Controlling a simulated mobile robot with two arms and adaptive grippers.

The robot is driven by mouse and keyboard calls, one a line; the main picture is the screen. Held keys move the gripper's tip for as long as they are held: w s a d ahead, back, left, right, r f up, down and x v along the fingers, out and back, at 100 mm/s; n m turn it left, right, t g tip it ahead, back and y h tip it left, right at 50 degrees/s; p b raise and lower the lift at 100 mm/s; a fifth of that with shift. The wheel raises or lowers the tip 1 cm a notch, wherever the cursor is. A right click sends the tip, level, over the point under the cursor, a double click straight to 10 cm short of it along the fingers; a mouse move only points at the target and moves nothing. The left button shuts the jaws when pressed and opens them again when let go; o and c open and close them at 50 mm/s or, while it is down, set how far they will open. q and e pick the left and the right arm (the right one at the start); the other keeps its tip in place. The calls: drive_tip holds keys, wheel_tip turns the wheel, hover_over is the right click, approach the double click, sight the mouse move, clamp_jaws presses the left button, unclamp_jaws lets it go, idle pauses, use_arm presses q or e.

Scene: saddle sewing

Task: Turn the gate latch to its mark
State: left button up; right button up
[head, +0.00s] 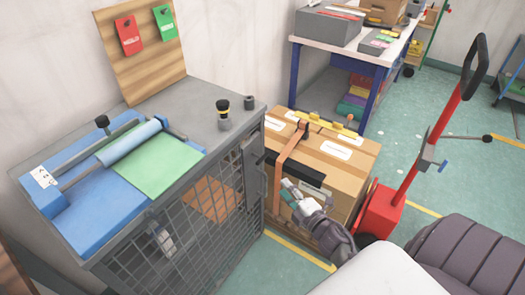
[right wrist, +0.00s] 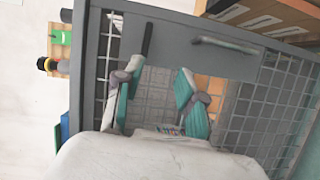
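The gate (head: 205,225) is a grey mesh door on the front of a grey cabinet. In the right wrist view, a dark lever (right wrist: 147,40), apparently the gate latch, lies on a plain grey plate (right wrist: 180,45). My right gripper (head: 290,190) is in front of the gate's right side. In the right wrist view, its teal-padded fingers (right wrist: 159,68) are spread with no object held. The lever's lower end is close to the left finger's tip; I cannot tell whether they touch. I cannot make out the mark. My left gripper is not in view.
A grey bar handle (right wrist: 225,43) sits beside the lever. A strapped cardboard box (head: 335,160) stands right of the cabinet, close to my right arm. A red pallet jack (head: 385,210) stands farther right. The cabinet top (head: 190,105) carries a blue roller device (head: 75,205).

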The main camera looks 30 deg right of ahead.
drive_tip(key=r, duration=0.2)
approach(264, 160)
drive_tip(key=w, duration=0.2)
drive_tip(key=shift+n, duration=0.4)
drive_tip(key=w, duration=0.7)
drive_tip(key=shift+w+f, duration=0.2)
drive_tip(key=shift+w, duration=0.6)
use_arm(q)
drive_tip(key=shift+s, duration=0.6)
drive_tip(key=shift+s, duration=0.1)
use_arm(e)
drive_tip(key=shift+c, duration=0.8)
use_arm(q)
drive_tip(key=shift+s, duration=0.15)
use_arm(e)
clamp_jaws()
